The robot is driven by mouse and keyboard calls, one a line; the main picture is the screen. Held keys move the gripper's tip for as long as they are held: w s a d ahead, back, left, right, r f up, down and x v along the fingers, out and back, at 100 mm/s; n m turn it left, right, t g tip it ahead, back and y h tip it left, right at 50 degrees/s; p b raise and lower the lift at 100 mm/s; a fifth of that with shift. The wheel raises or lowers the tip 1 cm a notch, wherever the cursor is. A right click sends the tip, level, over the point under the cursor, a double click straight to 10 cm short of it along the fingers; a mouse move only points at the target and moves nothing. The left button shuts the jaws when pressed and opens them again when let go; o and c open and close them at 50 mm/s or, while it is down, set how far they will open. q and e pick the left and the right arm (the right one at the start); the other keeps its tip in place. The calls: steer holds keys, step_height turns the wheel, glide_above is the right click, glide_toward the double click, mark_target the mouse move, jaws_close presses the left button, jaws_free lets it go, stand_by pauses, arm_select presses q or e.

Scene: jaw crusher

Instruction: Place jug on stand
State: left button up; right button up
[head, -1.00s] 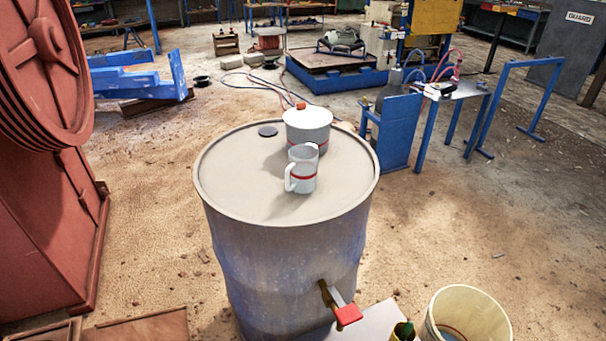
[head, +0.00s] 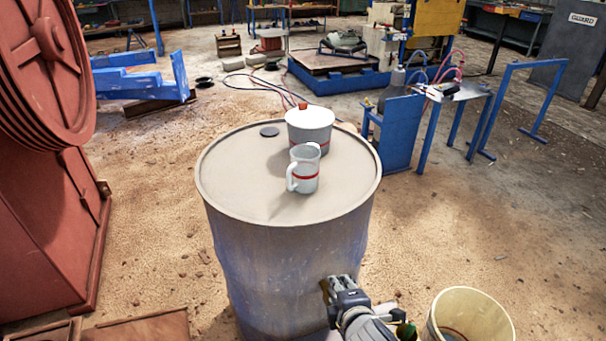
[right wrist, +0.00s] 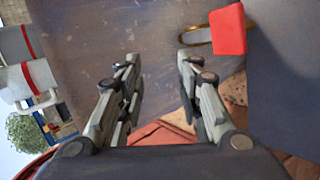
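The jug (head: 304,169) is white with a red band and a handle on its left. It stands upright on the drum top (head: 235,180), in front of a white lidded pot (head: 311,127). It also shows sideways at the left of the right wrist view (right wrist: 30,78). I cannot tell which thing is the stand. My right gripper (head: 334,286) is low at the drum's front right side, well below the jug and apart from it. In the right wrist view its fingers (right wrist: 158,75) are apart with nothing between them. My left gripper is out of view.
A tap with a red handle (right wrist: 228,30) sticks out from the drum close to my right gripper; it is hidden in the head view. A cream bucket (head: 468,317) stands at the lower right. A dark disc (head: 269,131) lies on the drum top, whose left part is clear.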

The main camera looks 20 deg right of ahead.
steer(key=w+a+r+n+t, duration=0.2)
steer(key=w+r+n+t, duration=0.3)
steer(key=w+r+n, duration=0.55)
steer(key=n+t+y, duration=0.2)
steer(key=n+t, duration=0.1)
steer(key=n, duration=0.8)
glide_toward(290, 182)
steer(key=w, duration=0.3)
steer(key=shift+a+f+m, duration=0.1)
steer(key=shift+a+m, duration=0.25)
steer(key=shift+w+d+p, duration=0.2)
steer(key=shift+w, duration=1.15)
steer(key=shift+w+d+p, duration=0.2)
steer(key=shift+w, duration=1.15)
steer(key=shift+c, duration=0.4)
jaws_close()
